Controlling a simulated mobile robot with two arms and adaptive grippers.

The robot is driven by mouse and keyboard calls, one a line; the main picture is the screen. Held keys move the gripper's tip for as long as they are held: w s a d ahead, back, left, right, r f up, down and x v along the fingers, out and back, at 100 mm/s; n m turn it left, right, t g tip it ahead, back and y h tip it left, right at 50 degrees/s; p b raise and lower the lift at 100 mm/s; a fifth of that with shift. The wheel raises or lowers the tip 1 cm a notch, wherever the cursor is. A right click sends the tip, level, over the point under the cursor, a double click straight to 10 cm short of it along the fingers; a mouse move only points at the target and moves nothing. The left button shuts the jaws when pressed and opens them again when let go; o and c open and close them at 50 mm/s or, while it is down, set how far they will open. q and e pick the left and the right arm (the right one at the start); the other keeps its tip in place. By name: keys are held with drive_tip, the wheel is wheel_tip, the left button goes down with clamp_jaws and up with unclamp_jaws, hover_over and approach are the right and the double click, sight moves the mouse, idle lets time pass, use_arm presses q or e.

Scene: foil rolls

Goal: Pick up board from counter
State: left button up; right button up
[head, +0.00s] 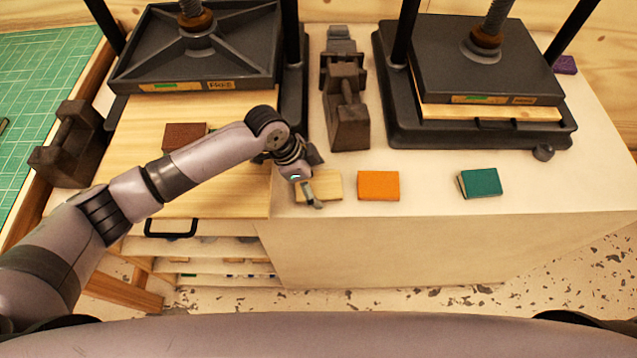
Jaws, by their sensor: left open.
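A small pale wooden board (328,186) lies flat on the white counter (420,200), near its front edge. My left gripper (313,178) is over the board's left part, with its fingers spread apart. One finger is beyond the board's far edge and the other is over its near left part. The gripper and wrist hide some of the board's left side. I cannot tell whether the fingers touch it. My right gripper is out of view.
An orange block (378,186) and a green book-like block (480,182) lie to the right. A brown block (184,136) sits on a larger wooden panel (140,190) at left.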

use_arm(q)
drive_tip(key=shift+c, duration=0.3)
drive_tip(key=c, duration=1.2)
drive_tip(key=shift+r, duration=0.1)
